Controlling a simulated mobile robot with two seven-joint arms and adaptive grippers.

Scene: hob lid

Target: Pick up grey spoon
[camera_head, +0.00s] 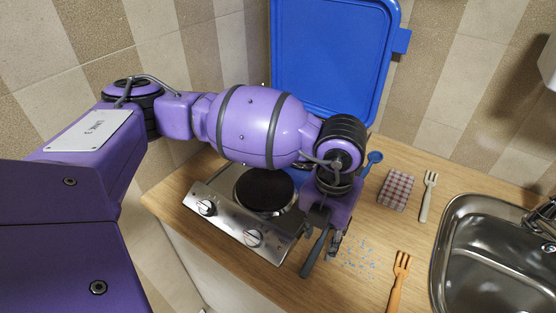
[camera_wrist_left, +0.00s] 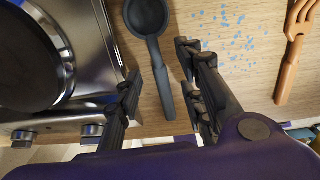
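The grey spoon (camera_wrist_left: 150,22) lies on the wooden counter beside the hob in the left wrist view, its handle pointing toward my wrist. In the head view its dark handle (camera_head: 313,256) shows near the counter's front edge; its bowl is hidden by my gripper. My left gripper (camera_wrist_left: 158,68) is open, with one finger on each side of the spoon's handle and gaps between. In the head view, the left gripper (camera_head: 326,232) points down over the spoon. My right gripper is not in view.
The steel hob (camera_head: 228,222) with a dark plate is left of the spoon, its blue lid (camera_head: 330,60) raised behind. Blue crumbs (camera_head: 360,258) and an orange fork (camera_head: 399,278) lie right. A blue spoon (camera_head: 374,158), checked cloth (camera_head: 396,190), pale fork (camera_head: 428,195) and sink (camera_head: 485,250) stand farther off.

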